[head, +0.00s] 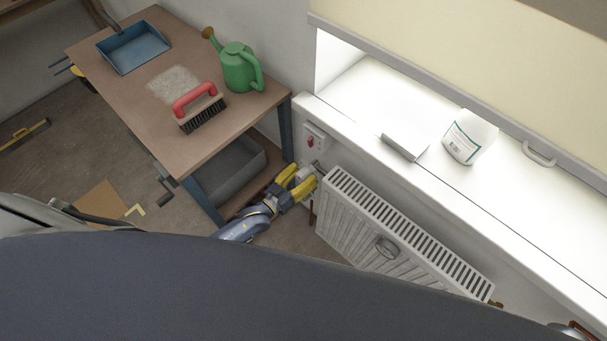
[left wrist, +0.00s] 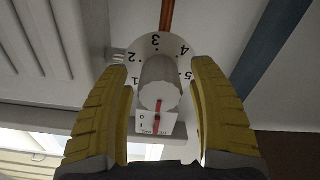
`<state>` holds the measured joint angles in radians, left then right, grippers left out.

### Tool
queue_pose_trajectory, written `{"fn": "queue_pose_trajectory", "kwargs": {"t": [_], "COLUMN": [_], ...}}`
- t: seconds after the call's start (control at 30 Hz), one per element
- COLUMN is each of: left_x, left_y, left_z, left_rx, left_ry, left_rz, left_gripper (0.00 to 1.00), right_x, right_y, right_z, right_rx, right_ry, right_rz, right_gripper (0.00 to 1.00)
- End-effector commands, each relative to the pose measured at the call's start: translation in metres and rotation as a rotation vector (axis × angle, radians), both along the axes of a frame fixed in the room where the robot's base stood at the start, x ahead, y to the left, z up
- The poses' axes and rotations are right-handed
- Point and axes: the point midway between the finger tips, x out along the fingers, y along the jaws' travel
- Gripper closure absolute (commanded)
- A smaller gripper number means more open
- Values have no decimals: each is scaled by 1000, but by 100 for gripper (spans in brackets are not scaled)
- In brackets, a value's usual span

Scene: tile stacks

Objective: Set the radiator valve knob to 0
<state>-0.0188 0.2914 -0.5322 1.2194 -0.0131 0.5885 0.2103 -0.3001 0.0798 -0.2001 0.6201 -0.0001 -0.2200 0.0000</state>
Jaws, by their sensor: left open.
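The radiator valve knob (left wrist: 160,85) is a pale cylinder in the left wrist view, in front of a round white dial (left wrist: 155,42) numbered 1 to 5. A red line shows at the knob's lower edge and runs down over a small white plate (left wrist: 153,123) marked 0 and I. My left gripper (left wrist: 162,97) is open, with its yellow fingers on either side of the knob and a visible gap on each side. In the head view the left gripper (head: 302,182) is at the left end of the white radiator (head: 390,232) and mostly hides the knob. My right gripper is not in view.
A wooden table (head: 135,98) with a dustpan (head: 133,47), a brush (head: 199,106) and a watering can (head: 240,68) stands left. A windowsill (head: 350,120) with a white bottle (head: 470,136) runs above the radiator. A wall box with a red switch (head: 312,140) is just above the gripper.

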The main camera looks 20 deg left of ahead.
Motion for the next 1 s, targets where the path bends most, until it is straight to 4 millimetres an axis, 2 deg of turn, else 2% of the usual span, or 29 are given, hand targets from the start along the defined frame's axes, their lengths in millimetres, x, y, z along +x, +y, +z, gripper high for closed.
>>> {"fn": "queue_pose_trajectory", "kwargs": {"t": [0.27, 0.8, 1.0], "left_x": [-5, -79, -98], "left_y": [3, 42, 52], "left_z": [-1, -1, 0], "left_rx": [1, 2, 0], "left_ry": [2, 1, 1], "left_rz": [0, 0, 0], "left_gripper": [39, 39, 39], "right_x": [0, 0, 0], "right_y": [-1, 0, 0], "right_z": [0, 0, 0], "right_rx": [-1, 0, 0], "right_ry": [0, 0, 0], "right_rz": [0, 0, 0], "right_gripper": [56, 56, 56]}}
